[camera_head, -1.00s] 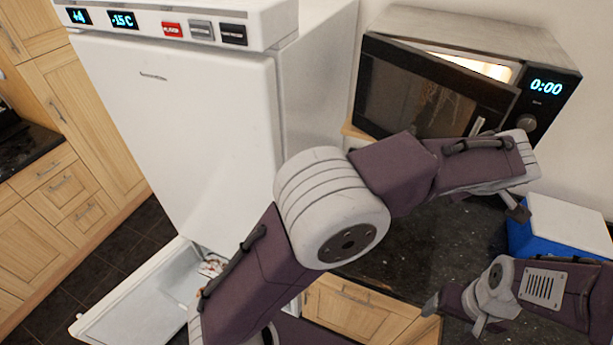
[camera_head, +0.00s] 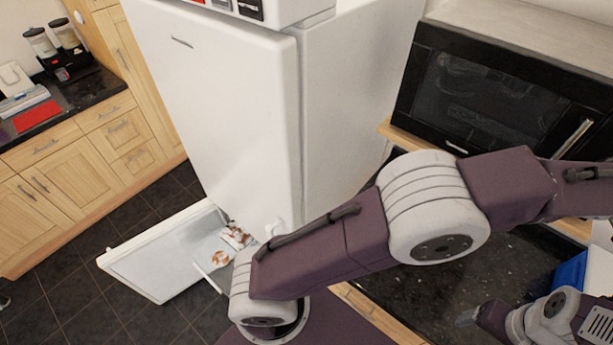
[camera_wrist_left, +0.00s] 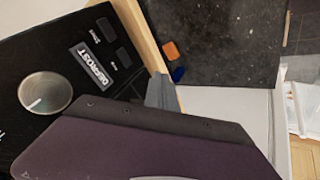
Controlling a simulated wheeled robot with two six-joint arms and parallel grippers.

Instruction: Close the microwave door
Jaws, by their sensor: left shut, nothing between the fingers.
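The black microwave (camera_head: 490,95) stands at the upper right in the head view, its right side cut off by the frame. Its door (camera_head: 480,90) looks flush with the body, or nearly so, and no lit interior shows. A metal handle (camera_head: 573,138) is on the door's right side. My left arm crosses in front, below the door, and its gripper is outside the head view. In the left wrist view my left gripper (camera_wrist_left: 162,93) is shut and empty, close to the microwave's control panel (camera_wrist_left: 75,75) with its knob. My right gripper (camera_head: 490,318) is low at the right, its fingers unclear.
A white fridge (camera_head: 230,90) stands left of the microwave, its lower door or drawer (camera_head: 150,255) hanging open. A dark counter (camera_head: 420,300) lies under my left arm. A blue box (camera_head: 570,275) with a white lid is at the right edge. Dark floor lies at lower left.

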